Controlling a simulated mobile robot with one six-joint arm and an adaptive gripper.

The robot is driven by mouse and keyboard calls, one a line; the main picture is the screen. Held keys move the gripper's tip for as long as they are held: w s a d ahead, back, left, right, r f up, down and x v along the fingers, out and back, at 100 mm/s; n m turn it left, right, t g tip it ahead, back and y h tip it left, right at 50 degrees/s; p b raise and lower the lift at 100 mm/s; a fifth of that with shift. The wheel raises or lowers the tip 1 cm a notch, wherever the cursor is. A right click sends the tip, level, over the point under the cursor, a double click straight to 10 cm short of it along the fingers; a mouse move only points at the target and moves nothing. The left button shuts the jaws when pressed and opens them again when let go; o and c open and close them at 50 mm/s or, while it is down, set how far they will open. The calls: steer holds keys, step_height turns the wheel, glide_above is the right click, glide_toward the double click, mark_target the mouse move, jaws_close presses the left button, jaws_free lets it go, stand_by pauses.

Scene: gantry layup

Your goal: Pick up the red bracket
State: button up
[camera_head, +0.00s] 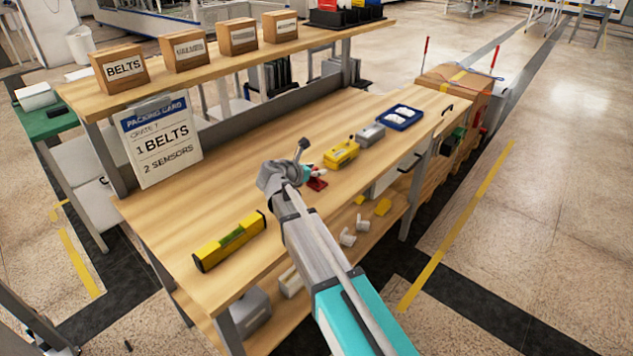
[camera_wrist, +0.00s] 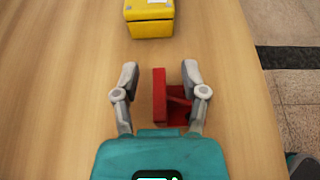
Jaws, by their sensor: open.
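The red bracket (camera_head: 317,184) lies on the wooden workbench (camera_head: 180,220), partly hidden behind my arm in the head view. In the wrist view the red bracket (camera_wrist: 160,98) lies between the two fingers of my gripper (camera_wrist: 161,80). It has an upright wall on the left and a part reaching right, close to the right finger. A clear gap shows between the left finger and the bracket. My gripper is open and holds nothing. In the head view my gripper (camera_head: 308,172) is low over the bench and small.
A yellow case (camera_head: 341,155) stands just beyond the bracket, also in the wrist view (camera_wrist: 149,18). Behind it are a grey box (camera_head: 370,136) and a blue tray (camera_head: 400,118). A yellow level (camera_head: 229,241) lies at the left. The bench edge runs close on the right.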

jaws_close()
stand_by(0.3)
steer(key=shift+r, duration=0.1)
stand_by(0.4)
steer(key=shift+r+p, duration=1.2)
steer(key=shift+p, duration=0.1)
steer(key=s+a+r+p, duration=0.5)
steer(key=s+r+p, duration=0.5)
steer(key=s, duration=0.3)
steer(key=shift+a+r, duration=0.2)
step_height(320, 180, up, 5)
steer(key=p, duration=0.5)
steer(key=shift+w+r+p, duration=0.1)
steer(key=shift+r+p, duration=0.05)
steer(key=shift+p, duration=0.2)
